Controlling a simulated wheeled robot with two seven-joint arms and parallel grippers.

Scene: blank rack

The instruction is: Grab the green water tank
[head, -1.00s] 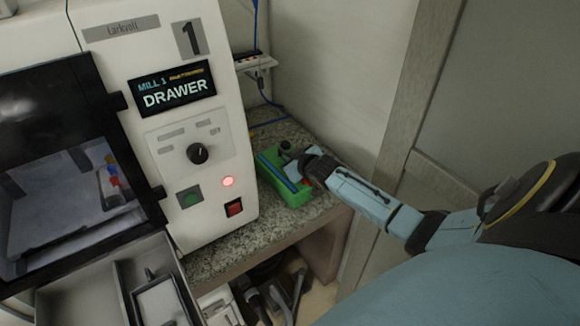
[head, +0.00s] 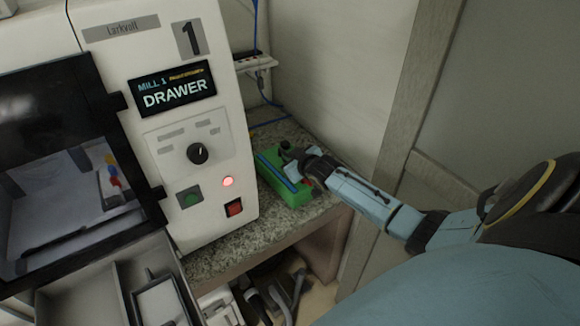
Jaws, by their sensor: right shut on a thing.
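The green water tank (head: 292,192) sits on the granite counter, just right of the white mill. It is a small green box with a blue strip along its top and a dark knob at its far end. My right gripper (head: 294,165) is at the top of the tank, shut on it; the wrist hides part of the tank and the fingertips. My left gripper is not in view.
The white mill (head: 165,135) with its control panel stands close on the left. Its open drawer (head: 85,295) juts out below. The granite counter (head: 230,258) has bare room in front of the tank. A wall and door frame (head: 395,130) stand to the right.

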